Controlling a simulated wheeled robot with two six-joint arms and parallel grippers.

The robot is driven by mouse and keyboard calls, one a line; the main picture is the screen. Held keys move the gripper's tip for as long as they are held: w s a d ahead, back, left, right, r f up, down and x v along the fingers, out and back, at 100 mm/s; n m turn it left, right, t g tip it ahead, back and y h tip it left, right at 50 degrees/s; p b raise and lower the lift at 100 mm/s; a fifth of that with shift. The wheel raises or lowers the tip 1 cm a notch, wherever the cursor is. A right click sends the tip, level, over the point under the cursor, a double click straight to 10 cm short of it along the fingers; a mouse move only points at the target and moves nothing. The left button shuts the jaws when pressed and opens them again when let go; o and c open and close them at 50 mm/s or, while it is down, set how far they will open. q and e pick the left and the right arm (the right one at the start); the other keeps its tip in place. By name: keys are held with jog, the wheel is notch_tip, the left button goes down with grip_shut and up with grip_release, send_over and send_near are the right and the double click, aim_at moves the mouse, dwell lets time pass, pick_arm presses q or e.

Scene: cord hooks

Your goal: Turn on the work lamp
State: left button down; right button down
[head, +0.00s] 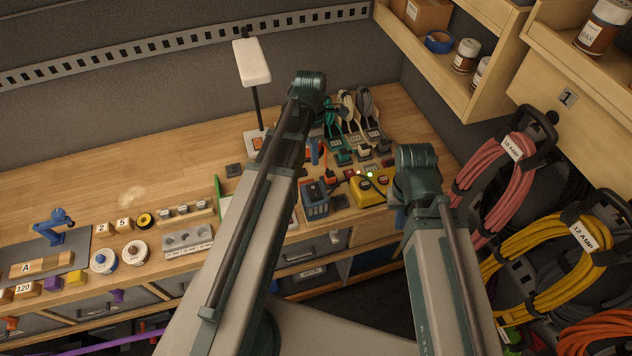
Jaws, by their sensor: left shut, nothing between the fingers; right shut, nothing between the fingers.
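The work lamp (252,63) stands at the back of the bench, left of my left arm's upper end. It has a pale, flat head on a thin black post. Its light base (250,133) carries a small orange-red part (258,143), which looks like a switch; its position is too small to read. The underside of the head is hidden, and no clear pool of light shows on the bench below. Both my arms rise from the bottom, the left one passing just right of the lamp base. I see no fingertips of either gripper.
Right of the lamp, cord bundles (347,112) and a yellow device (368,190) crowd the bench. A blue clamp-like tool (54,226) and small blocks lie at left. Red (487,185) and yellow cords (548,265) hang at right. Bare bench (150,165) lies left of the lamp.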

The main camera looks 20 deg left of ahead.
aim_at(316, 194)
dwell(0.5)
pick_arm(q)
jog(key=f+b, duration=0.4)
jog(key=s+f+b, duration=0.1)
jog(key=f+b, duration=0.4)
jog(key=d+f+b, duration=0.1)
jog(key=f+b, duration=0.3)
jog(key=b, duration=0.1)
jog(key=shift+s+f, duration=0.25)
jog(key=shift+f, duration=0.15)
jog(key=shift+s+d+f+t, duration=0.1)
jog(key=shift+s+f+t, duration=0.05)
jog(key=shift+f+t, duration=0.15)
jog(key=shift+r, duration=0.15)
jog(key=shift+w+a+r, duration=0.25)
jog(key=shift+w+a, duration=0.2)
jog(key=shift+w, duration=0.25)
